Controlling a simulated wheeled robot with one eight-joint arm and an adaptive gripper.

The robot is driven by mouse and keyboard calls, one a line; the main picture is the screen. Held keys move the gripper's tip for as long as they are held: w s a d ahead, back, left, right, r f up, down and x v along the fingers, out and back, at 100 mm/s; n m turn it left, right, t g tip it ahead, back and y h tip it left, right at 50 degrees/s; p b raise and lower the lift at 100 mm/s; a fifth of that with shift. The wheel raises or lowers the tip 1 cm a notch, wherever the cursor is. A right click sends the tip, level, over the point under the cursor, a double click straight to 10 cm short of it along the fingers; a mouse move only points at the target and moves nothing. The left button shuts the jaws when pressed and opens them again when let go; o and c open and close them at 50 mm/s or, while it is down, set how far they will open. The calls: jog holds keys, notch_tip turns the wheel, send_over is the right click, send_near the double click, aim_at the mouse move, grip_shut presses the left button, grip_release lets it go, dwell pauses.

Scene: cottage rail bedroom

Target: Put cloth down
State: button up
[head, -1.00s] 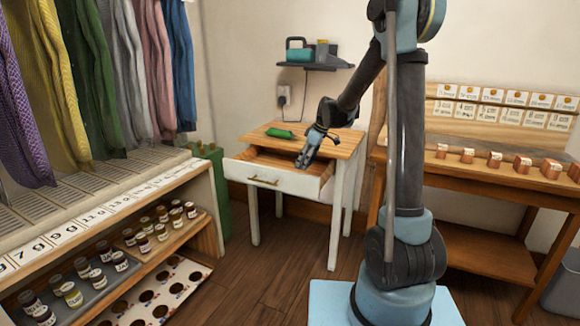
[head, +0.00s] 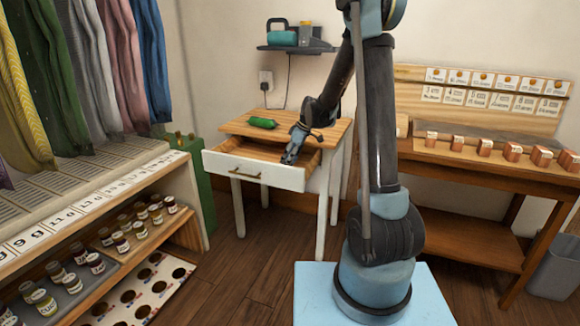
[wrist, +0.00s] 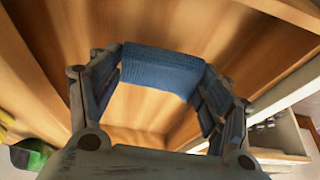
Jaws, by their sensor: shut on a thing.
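A blue ribbed cloth (wrist: 160,70) hangs between the fingertips of my gripper (wrist: 162,62) in the wrist view. My gripper is shut on it. In the head view my gripper (head: 290,156) points down into the open drawer (head: 258,170) of a small white table with a wooden top. The cloth is too small to make out there. The wooden inside of the drawer (wrist: 150,105) shows around and beneath the cloth in the wrist view; I cannot tell whether the cloth touches its bottom.
A green object (head: 262,122) lies on the tabletop (head: 325,132) behind the drawer. A shelf unit with small jars (head: 130,230) stands left, below hanging garments. A wooden bench (head: 470,160) with small boxes stands right. A wall shelf (head: 297,47) hangs above. Some floor before the drawer is clear.

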jog(key=shift+f, duration=1.85)
jog(key=shift+f, duration=0.1)
jog(key=o, duration=0.9)
jog(key=shift+o, duration=0.2)
